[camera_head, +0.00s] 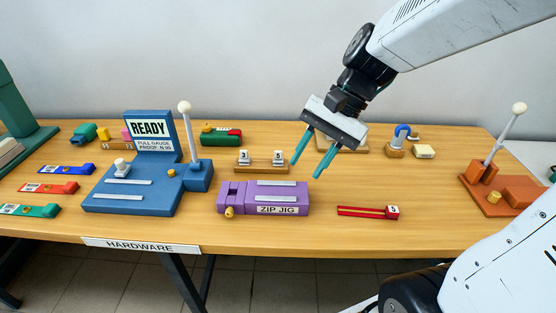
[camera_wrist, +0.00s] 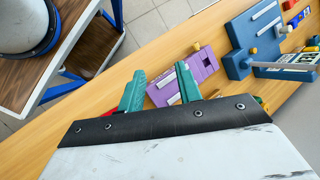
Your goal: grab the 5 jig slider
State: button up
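Two small white-topped pieces, marked 3 (camera_head: 244,156) and 5 (camera_head: 278,156), stand on a light wooden holder (camera_head: 262,169) behind the purple ZIP JIG (camera_head: 234,199). A red bar (camera_head: 362,212) with a white end block marked 5 (camera_head: 393,211) lies on the table right of the jig. I cannot tell which 5 piece is the jig slider. My gripper (camera_head: 305,170) is open and empty above the table, right of the wooden holder. In the wrist view the purple jig (camera_wrist: 197,68) shows beyond the fingers, and a bit of red (camera_wrist: 109,113) shows beside the left finger.
A blue READY gauge (camera_head: 133,201) with a tall white-knobbed lever (camera_head: 187,125) stands left. An orange lever fixture (camera_head: 503,196) stands right. Coloured bars lie far left. A green-and-red piece (camera_head: 221,135) lies behind.

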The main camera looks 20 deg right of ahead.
jog(key=w+d+f+m+t+y, duration=0.1)
jog(key=w+f+m+y, duration=0.1)
jog(key=w+f+m, duration=0.3)
jog(key=w+d+m+t+y, duration=0.1)
jog(key=w+m+y, duration=0.1)
jog(key=w, duration=0.5)
jog(key=m+t+y, duration=0.2)
jog(key=m+t, duration=0.2)
jog(key=m, duration=0.3)
send_near(272, 163)
jog(key=a+r, duration=0.2)
jog(key=r, duration=0.1)
jog(key=shift+w, duration=0.35)
jog(key=shift+w+f+m, duration=0.15)
jog(key=shift+w+m, duration=0.05)
jog(key=shift+m, duration=0.2)
jog(key=shift+w+a+f, duration=0.2)
jog(key=shift+a, duration=0.05)
jog(key=x, duration=0.7)
jog(key=shift+s+f, duration=0.15)
jog(key=shift+s, duration=0.1)
grip_shut()
